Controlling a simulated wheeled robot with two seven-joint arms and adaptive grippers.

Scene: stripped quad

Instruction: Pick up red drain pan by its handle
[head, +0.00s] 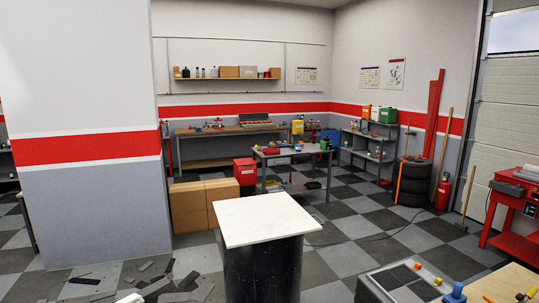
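I cannot make out a red drain pan with a handle for certain in the head view. A red box-like container (245,171) stands beside the cardboard boxes, left of the metal worktable (290,152); it is too small to tell whether it has a handle. Neither of my grippers shows in the head view, so their place relative to any red object is hidden.
A white square top on a black drum-like stand (268,218) is close in front. Cardboard boxes (202,204) stand behind it. Dark debris (165,288) litters the floor at lower left. Stacked tyres (412,184) and a red cart (510,205) are right. Checkered floor (350,225) is open at centre right.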

